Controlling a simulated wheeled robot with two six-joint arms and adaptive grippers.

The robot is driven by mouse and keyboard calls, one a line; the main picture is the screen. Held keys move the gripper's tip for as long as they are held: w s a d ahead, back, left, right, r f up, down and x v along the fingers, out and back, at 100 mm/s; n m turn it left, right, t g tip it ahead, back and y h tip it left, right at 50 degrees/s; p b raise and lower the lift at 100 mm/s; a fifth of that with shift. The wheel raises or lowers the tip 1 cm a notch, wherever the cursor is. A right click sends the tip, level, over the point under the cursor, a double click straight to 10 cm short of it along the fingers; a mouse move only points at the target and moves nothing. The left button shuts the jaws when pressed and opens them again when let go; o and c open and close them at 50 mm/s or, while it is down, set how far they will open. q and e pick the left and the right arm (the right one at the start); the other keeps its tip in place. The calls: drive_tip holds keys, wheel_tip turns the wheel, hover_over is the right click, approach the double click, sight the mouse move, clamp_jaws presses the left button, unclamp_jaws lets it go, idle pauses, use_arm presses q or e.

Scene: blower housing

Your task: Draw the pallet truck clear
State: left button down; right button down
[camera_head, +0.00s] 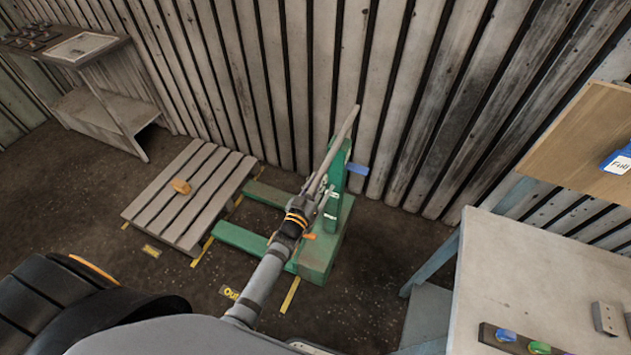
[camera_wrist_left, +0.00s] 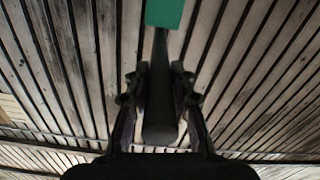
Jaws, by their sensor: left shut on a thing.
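The green pallet truck (camera_head: 318,252) stands on the floor near the plank wall, its two forks pointing left. The fork tips show at the right edge of the wooden pallet (camera_head: 178,218); whether any part is under it I cannot tell. My left gripper (camera_head: 314,196) is at the truck's long grey handle bar, which tilts up toward the wall. In the left wrist view my left gripper (camera_wrist_left: 158,100) has its fingers on both sides of the dark bar (camera_wrist_left: 160,125), shut on it, with a green part (camera_wrist_left: 164,13) beyond. My right gripper is not in view.
A small orange-brown block (camera_head: 181,187) lies on the pallet. Yellow floor marks, one labelled "Out" (camera_head: 230,293), lie before the truck. A workbench (camera_head: 92,108) stands at the back left. A pale table (camera_head: 530,275) with buttons stands right. Floor between truck and table is open.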

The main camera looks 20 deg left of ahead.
use_arm(q)
drive_tip(key=c, duration=1.1)
unclamp_jaws()
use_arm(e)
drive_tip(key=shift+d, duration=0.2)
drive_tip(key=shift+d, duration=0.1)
use_arm(q)
drive_tip(key=s, duration=0.8)
drive_tip(key=s+a, duration=0.1)
drive_tip(key=s, duration=0.3)
